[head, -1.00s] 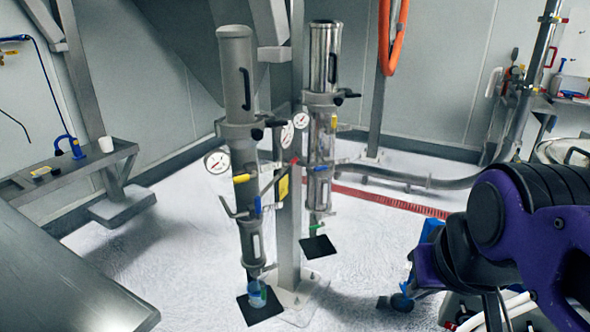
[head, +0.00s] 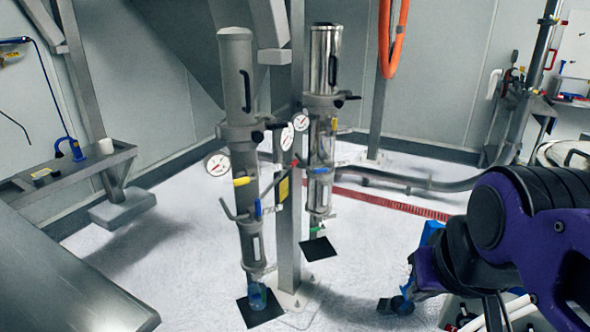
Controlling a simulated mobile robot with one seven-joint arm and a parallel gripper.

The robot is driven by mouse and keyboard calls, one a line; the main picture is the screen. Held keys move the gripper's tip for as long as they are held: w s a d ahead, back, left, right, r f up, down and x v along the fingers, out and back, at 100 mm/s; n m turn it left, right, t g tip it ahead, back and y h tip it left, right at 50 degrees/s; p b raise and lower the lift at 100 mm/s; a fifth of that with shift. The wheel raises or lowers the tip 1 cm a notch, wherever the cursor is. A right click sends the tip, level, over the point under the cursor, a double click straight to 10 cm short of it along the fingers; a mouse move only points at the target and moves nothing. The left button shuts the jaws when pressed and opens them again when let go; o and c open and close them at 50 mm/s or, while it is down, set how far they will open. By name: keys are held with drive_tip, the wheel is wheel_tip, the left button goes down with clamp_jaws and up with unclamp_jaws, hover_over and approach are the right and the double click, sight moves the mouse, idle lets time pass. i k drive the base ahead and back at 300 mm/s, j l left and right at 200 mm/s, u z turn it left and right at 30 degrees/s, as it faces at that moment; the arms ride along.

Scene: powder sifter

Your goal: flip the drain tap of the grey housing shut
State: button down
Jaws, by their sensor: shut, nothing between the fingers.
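The grey housing (head: 236,75) is the tall, dull grey upright cylinder left of the centre post. It carries a yellow handle (head: 242,181) and a blue handle (head: 258,210) at mid-height. Its lower end (head: 254,262) is narrow, and the drain tap there is too small to make out, so I cannot tell its lever position. A small bluish container (head: 257,296) stands under it on a black mat (head: 270,316). My purple and black arm shows at the lower right, well apart from the housing. My gripper is not visible.
A shiny metal housing (head: 325,60) stands just right of the post (head: 290,255). A metal bench (head: 60,275) fills the lower left, and a shelf (head: 118,152) is at the left wall. White floor (head: 190,285) is clear between bench and housing.

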sight(263, 293)
drive_tip(key=u, duration=0.65)
drive_tip(key=k+j+u, duration=0.1)
drive_tip(key=i+j+u, duration=0.15)
drive_tip(key=i+j, duration=0.15)
drive_tip(key=j, duration=0.15)
drive_tip(key=k+l+z, duration=0.15)
drive_tip(key=k+l, duration=0.25)
